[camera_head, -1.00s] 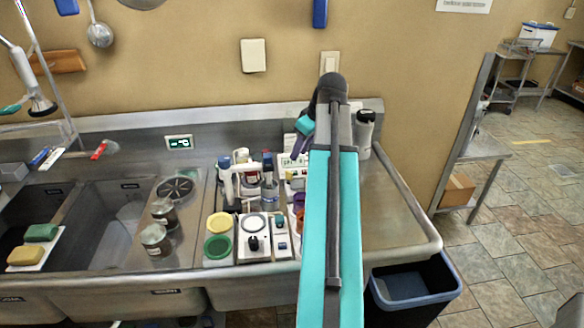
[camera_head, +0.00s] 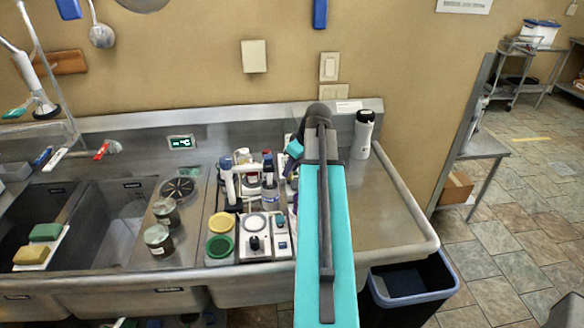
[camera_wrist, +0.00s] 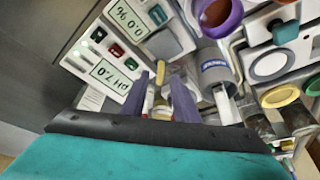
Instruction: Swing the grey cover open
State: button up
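I cannot single out the grey cover with certainty. In the wrist view, a grey cylinder with a blue label (camera_wrist: 213,66) stands just right of my gripper; I cannot tell if it has a hinged part. My gripper (camera_wrist: 162,82) shows two purple fingers, apart and empty, above the bench gear. A small yellow-topped item shows between and beyond them, apparently not held. White meter panels reading pH 7.0 (camera_wrist: 110,72) and 0.0 % (camera_wrist: 128,18) lie at the upper left. In the head view, my arm hides the fingers.
In the head view, a white bottle with a dark cap (camera_head: 362,134) stands right of my arm. A white device with a round plate (camera_head: 255,237) and yellow and green lids (camera_head: 220,246) lie left. The right drainboard (camera_head: 392,215) is mostly clear.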

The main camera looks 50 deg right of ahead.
jog(key=shift+w+f, duration=0.15)
jog(key=shift+f, duration=0.25)
grip_shut()
dwell(1.3)
jog(key=shift+d, duration=0.15)
